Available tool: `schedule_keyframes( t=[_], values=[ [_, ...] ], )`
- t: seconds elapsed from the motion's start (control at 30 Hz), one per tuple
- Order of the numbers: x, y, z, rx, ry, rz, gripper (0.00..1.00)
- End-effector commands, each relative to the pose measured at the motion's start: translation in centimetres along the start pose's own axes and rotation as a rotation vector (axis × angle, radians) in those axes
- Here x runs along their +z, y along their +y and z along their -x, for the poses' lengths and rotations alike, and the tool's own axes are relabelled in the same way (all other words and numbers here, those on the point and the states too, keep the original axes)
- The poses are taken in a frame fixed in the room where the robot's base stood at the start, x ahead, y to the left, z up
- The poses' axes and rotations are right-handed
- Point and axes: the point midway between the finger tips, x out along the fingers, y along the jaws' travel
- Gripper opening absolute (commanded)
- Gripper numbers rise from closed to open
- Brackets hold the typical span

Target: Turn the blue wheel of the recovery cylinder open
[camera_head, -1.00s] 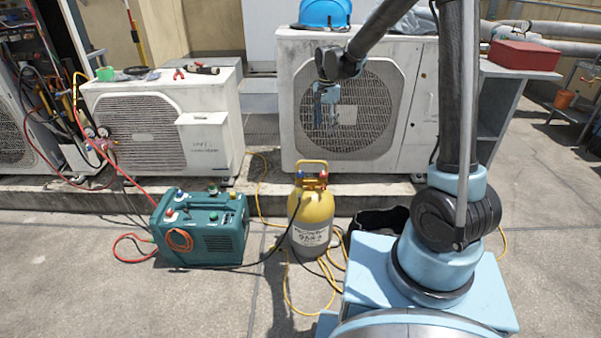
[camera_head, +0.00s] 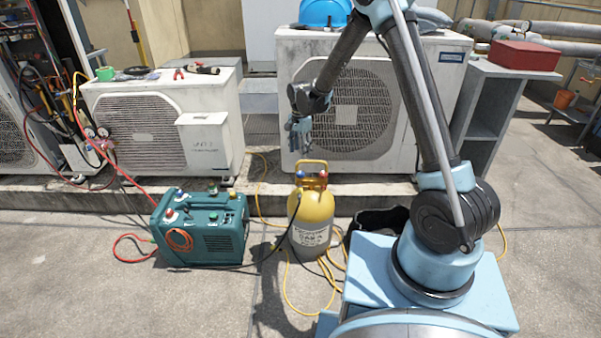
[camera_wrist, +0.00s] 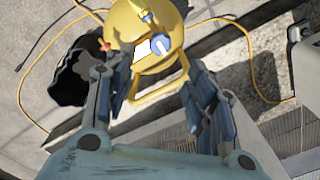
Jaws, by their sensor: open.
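The recovery cylinder (camera_head: 311,222) stands upright on the ground, with a yellow top and a grey lower body. Its blue wheel (camera_head: 299,174) is at the left of the valve top under the yellow handle, and a red wheel (camera_head: 323,174) is at the right. In the wrist view a blue round part, seemingly the blue wheel (camera_wrist: 160,45), shows beyond the fingers. My gripper (camera_head: 299,148) points down above the cylinder's top, a little up and apart from the wheel.
A teal recovery machine (camera_head: 203,228) stands left of the cylinder. Yellow hoses (camera_head: 292,290) lie around its base. A black open bag (camera_head: 379,222) is at the right. Condenser units (camera_head: 345,105) stand on a raised ledge behind.

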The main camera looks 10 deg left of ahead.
Motion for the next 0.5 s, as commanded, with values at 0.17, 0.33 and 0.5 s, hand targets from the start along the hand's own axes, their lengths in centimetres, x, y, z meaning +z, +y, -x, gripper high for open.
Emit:
schedule_keyframes(
  t=[0.17, 0.33, 0.5],
  values=[
    [0.0, -0.1, -3.0, 0.000, 0.000, 0.000, 0.51],
    [0.0, 0.0, -5.6, 0.000, 0.000, 0.000, 0.51],
    [0.0, -0.1, -8.0, 0.000, 0.000, 0.000, 0.51]
  ],
)
